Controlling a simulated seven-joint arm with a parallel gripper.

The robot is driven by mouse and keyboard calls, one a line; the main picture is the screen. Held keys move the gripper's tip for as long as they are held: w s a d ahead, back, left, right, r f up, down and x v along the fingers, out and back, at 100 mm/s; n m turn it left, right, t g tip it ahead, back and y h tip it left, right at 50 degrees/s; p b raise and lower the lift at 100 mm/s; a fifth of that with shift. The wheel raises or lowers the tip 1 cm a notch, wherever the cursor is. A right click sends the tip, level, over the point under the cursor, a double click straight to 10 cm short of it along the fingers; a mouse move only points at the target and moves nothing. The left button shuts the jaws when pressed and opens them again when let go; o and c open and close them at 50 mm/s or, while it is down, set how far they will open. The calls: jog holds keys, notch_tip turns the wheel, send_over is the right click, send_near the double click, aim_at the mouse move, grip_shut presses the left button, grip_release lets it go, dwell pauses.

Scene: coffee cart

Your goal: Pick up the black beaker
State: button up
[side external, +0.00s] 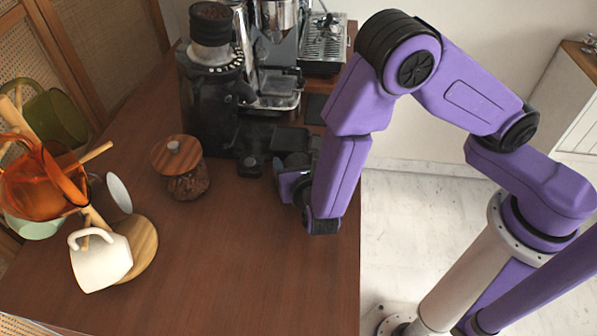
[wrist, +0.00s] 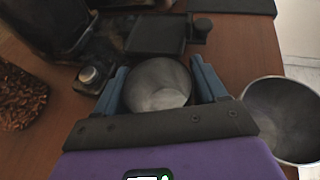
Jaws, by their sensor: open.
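In the wrist view, a dark grey round vessel (wrist: 160,88), which looks like the black beaker, stands between the two blue fingers of my gripper (wrist: 159,66). I look into its open top, and its lower front is hidden by my gripper body. The fingers are spread, one on each side of it; I cannot tell whether they touch it. In the side external view, my gripper (side external: 287,178) is low over the right side of the wooden table, and my arm hides the vessel there.
A second metal cup (wrist: 285,118) stands close to the right finger. A black grinder (side external: 210,105), coffee machine (side external: 275,75) and wood-lidded jar (side external: 186,185) stand nearby. A mug tree holds a white mug (side external: 101,262) and orange cup (side external: 38,190). The front middle of the table (side external: 240,275) is clear.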

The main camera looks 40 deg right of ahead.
aim_at(296, 154)
jog(key=c, duration=0.8)
jog(key=shift+o, duration=0.2)
jog(key=shift+r, duration=0.15)
jog(key=shift+r, duration=0.55)
notch_tip(296, 154, up, 2)
jog(key=s+d+r, duration=0.7)
jog(key=s+r, duration=0.3)
jog(key=s, duration=0.2)
jog(key=w+d+r+n+t+y, duration=0.1)
jog(key=w+r+n+y, duration=0.1)
jog(key=w+n+y, duration=0.6)
jog(key=shift+w+d+y, duration=0.25)
jog(key=shift+w+y, duration=0.05)
jog(key=shift+y, duration=0.5)
